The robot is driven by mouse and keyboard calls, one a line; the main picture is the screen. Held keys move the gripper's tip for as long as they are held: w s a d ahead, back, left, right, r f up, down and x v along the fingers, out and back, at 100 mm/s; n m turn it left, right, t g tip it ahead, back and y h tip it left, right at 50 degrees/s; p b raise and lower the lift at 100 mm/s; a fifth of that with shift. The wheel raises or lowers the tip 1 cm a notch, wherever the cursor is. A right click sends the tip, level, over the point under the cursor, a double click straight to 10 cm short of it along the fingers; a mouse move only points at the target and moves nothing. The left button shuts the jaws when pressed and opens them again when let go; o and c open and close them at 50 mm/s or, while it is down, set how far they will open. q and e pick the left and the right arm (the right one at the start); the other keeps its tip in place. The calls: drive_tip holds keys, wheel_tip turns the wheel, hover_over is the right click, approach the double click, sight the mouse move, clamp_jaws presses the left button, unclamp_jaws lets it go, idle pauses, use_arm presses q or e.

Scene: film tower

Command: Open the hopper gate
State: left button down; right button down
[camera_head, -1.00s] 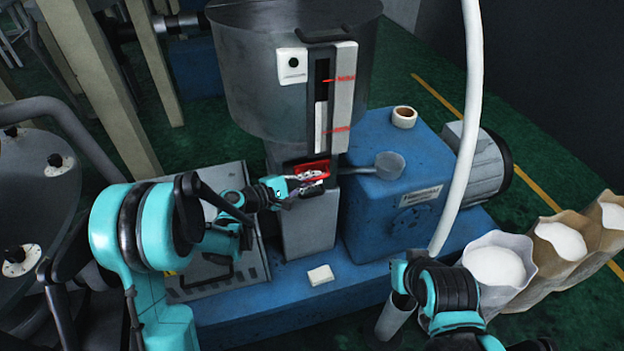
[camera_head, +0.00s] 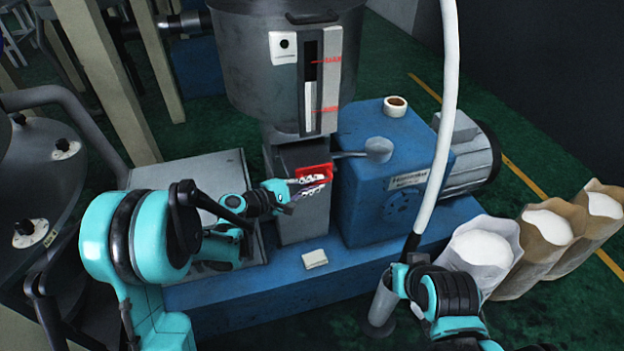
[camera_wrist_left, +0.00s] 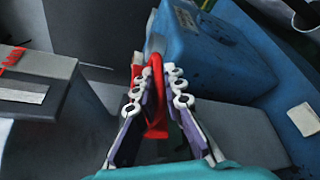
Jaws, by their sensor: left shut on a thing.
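The grey hopper (camera_head: 238,75) stands at the back centre, with a level gauge on its front. Its red gate handle (camera_head: 316,171) is at the neck, below the hopper and above the grey pedestal (camera_head: 290,215). My left gripper (camera_head: 308,185) is shut on the red handle. The left wrist view shows the red handle (camera_wrist_left: 154,95) between both fingers (camera_wrist_left: 155,100), partly covered by them. My right gripper (camera_head: 398,277) is at lower right, beside a metal tube (camera_head: 381,308) and the lower end of the white hose (camera_head: 440,170). Its fingertips are hidden.
The blue motor housing (camera_head: 395,135) stands right of the neck, with a tape roll (camera_head: 395,106) on top and a grey cup-ended arm (camera_head: 378,150) beside it. A small white block (camera_head: 315,259) lies on the blue base (camera_head: 255,305). Open bags (camera_head: 487,250) stand at right.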

use_arm(q)
drive_tip(key=shift+s, duration=0.15)
drive_tip(key=c, duration=1.6)
unclamp_jaws()
drive_tip(key=v, duration=1.2)
